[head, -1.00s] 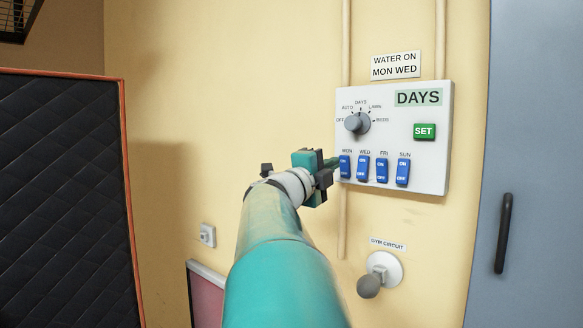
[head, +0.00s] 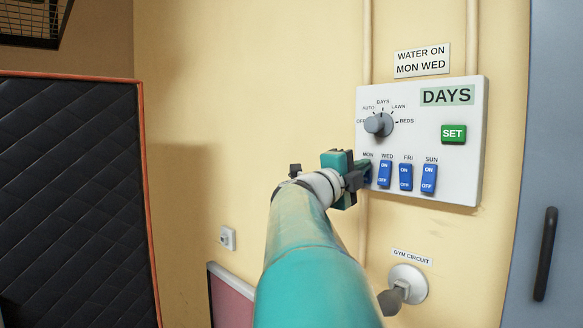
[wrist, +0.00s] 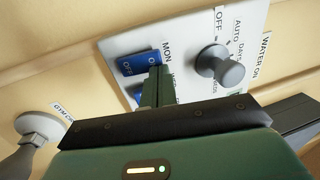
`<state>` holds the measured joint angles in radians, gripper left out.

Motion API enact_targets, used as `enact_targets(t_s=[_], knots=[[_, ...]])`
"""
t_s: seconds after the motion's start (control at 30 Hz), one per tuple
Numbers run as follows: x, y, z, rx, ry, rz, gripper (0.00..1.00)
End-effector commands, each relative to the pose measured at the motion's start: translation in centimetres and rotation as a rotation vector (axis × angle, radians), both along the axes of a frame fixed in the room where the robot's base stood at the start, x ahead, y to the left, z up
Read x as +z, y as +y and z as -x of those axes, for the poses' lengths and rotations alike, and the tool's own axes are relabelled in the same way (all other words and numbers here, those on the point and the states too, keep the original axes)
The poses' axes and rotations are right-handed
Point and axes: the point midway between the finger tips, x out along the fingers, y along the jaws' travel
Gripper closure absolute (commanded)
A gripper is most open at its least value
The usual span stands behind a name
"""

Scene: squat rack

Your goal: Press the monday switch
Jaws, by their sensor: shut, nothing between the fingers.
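The blue MON switch (wrist: 137,63) is the end one of a row of rockers on the white DAYS panel (head: 463,184). In the wrist view its ON end lies by the fingertips of my gripper (wrist: 158,74), which is shut and empty. I cannot tell whether the tips touch it. In the head view my gripper (head: 362,179) covers most of the MON switch at the panel's left edge. The WED switch (head: 385,174) stands just right of it.
The FRI switch (head: 406,177) and SUN switch (head: 429,178) are farther right. A grey dial (head: 378,124) sits above MON, and a green SET button (head: 453,134) at upper right. A GYM CIRCUIT knob (head: 394,298) is below. A sign (head: 422,60) reads WATER ON MON WED.

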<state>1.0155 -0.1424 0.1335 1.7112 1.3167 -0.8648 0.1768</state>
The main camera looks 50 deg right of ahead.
Motion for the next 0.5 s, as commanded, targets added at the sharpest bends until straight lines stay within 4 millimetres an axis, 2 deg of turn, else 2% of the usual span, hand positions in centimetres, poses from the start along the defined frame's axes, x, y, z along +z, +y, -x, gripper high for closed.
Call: enact_targets(t_s=[0.5], knots=[[0.23,0.58,-0.14,0.001,-0.001,0.002,1.0]])
